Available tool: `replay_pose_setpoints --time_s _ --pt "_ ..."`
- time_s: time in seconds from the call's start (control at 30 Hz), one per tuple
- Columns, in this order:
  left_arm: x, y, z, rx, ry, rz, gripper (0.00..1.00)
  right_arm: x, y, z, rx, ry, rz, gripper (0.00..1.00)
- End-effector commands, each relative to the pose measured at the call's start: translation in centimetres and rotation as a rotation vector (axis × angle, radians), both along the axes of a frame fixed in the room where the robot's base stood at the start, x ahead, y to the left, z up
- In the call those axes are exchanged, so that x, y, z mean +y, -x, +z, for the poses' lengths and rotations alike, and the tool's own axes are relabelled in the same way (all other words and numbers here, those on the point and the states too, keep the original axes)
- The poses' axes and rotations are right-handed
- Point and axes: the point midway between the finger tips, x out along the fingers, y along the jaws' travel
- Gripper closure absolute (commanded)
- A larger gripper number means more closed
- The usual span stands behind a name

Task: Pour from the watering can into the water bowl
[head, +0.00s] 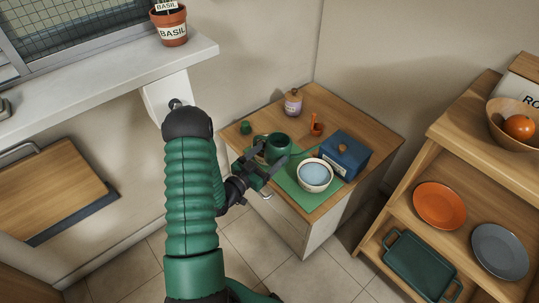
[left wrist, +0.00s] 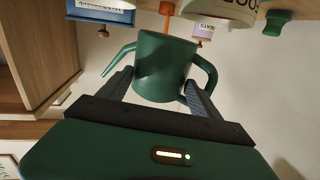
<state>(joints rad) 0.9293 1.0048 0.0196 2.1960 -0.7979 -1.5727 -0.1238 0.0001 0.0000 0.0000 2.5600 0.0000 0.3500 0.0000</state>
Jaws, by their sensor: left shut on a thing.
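The green watering can (head: 279,146) is held by my left gripper (head: 262,165), whose fingers close on either side of its body. In the left wrist view, which is upside down, the can (left wrist: 163,68) looks roughly upright and clear of the cabinet top. There its spout points left and its handle is on the right. The water bowl (head: 314,177) is white with blue water inside. It stands on a green mat (head: 306,203), just right of the can in the head view. My right gripper is not in view.
A blue box (head: 345,155) stands close behind and right of the bowl. A purple-labelled bottle (head: 293,104), an orange item (head: 316,126) and a small green object (head: 245,127) are farther back. A shelf (head: 450,137) with plates is at right; a ledge (head: 110,67) at upper left.

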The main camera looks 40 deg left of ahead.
Motion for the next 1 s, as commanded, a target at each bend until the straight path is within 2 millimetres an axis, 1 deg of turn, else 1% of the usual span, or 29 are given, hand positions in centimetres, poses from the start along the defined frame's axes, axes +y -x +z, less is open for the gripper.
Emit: replay_pose_setpoints --time_s 1.0 --pt "0.3 0.1 -1.3 0.033 -0.058 0.0 0.99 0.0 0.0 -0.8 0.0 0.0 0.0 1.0"
